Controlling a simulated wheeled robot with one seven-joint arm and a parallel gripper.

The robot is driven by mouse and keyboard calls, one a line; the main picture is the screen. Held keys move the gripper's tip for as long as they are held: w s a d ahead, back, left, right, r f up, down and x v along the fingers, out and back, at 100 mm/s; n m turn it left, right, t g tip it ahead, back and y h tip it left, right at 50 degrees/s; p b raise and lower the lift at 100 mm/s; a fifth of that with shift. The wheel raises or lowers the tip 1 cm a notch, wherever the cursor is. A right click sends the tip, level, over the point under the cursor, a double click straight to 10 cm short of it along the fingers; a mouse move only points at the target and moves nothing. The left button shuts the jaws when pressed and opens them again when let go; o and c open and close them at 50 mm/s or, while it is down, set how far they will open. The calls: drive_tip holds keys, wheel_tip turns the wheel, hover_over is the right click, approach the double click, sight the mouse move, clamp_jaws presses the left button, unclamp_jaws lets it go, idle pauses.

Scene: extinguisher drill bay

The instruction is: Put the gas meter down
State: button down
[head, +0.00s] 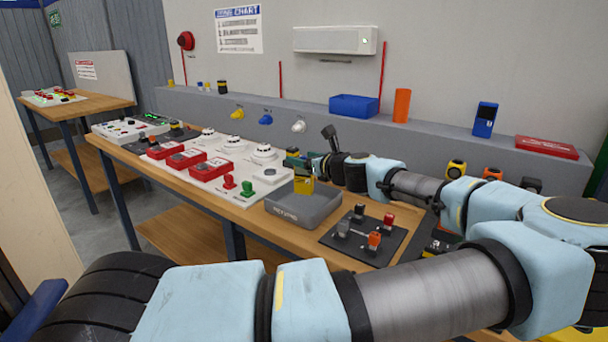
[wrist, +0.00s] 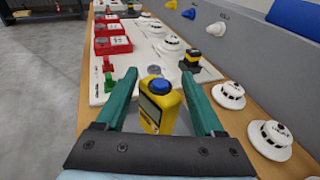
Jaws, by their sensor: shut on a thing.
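The gas meter is a yellow block with a dark screen and a blue round top. It sits between my gripper's two green fingers in the wrist view (wrist: 160,107), slightly tilted. In the head view the meter (head: 303,186) hangs from my gripper (head: 304,166) over the grey tray (head: 288,221) on the wooden bench. My gripper is shut on the meter; the wrist view also shows my gripper (wrist: 159,84). The tray's floor is mostly hidden, and I cannot tell whether the meter touches it.
A white board (head: 215,167) with red boxes and white detectors lies left of the tray. A black plate (head: 350,249) with several switches lies to its right. Behind the bench, a grey ledge holds a blue bin (head: 354,106) and an orange cylinder (head: 402,105).

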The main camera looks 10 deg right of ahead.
sight(304, 172)
drive_tip(key=shift+f+p, duration=0.45)
drive_tip(key=shift+f, duration=1.65)
drive_tip(key=shift+f, duration=0.1)
unclamp_jaws()
drive_tip(key=shift+s+d, duration=0.2)
drive_tip(key=shift+s, duration=0.15)
drive_tip(key=b+v, duration=0.4)
drive_tip(key=v, duration=0.7)
drive_tip(key=shift+s, duration=0.15)
